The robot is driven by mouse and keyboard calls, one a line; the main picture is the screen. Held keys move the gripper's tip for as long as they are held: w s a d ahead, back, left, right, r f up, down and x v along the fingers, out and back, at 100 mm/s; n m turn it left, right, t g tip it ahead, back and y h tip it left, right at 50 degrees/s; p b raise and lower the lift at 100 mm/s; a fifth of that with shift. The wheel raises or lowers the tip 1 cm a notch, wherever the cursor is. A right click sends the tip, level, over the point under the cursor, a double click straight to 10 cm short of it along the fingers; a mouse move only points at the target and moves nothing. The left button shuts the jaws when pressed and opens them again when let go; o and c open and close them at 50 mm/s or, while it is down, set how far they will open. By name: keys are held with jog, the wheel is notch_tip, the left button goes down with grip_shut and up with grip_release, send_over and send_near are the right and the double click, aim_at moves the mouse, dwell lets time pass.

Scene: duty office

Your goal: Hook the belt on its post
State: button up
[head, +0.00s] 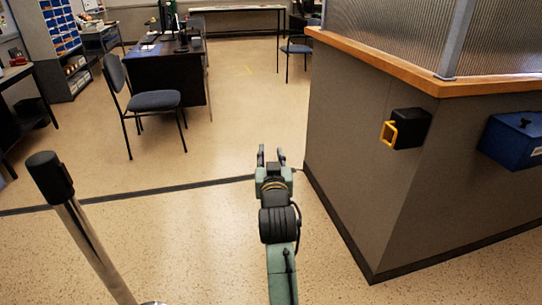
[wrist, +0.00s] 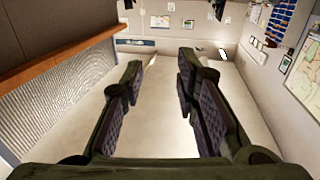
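The post (head: 88,235) stands upright at the left of the head view, with a chrome shaft and a black top (head: 50,178). A black belt housing (head: 411,128) is fixed to the side of the grey counter at the right. An orange-yellow looped belt end (head: 390,134) sticks out of its left face; no length of belt shows between it and the post. My gripper (head: 271,152) is in the middle, apart from both. In the wrist view my gripper (wrist: 160,78) is open, with nothing between its fingers. Neither the post nor the belt end can be made out there.
The grey counter (head: 365,150) with a wooden ledge and ribbed glass is close on the right. A blue box (head: 513,138) hangs on it. A chair (head: 152,100) and a dark desk (head: 168,72) stand farther back. Open floor (head: 190,240) lies between post and counter.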

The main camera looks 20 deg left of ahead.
jog(key=v, duration=0.7)
jog(key=shift+s, duration=0.25)
jog(key=shift+w+d, duration=0.1)
jog(key=shift+d, duration=0.1)
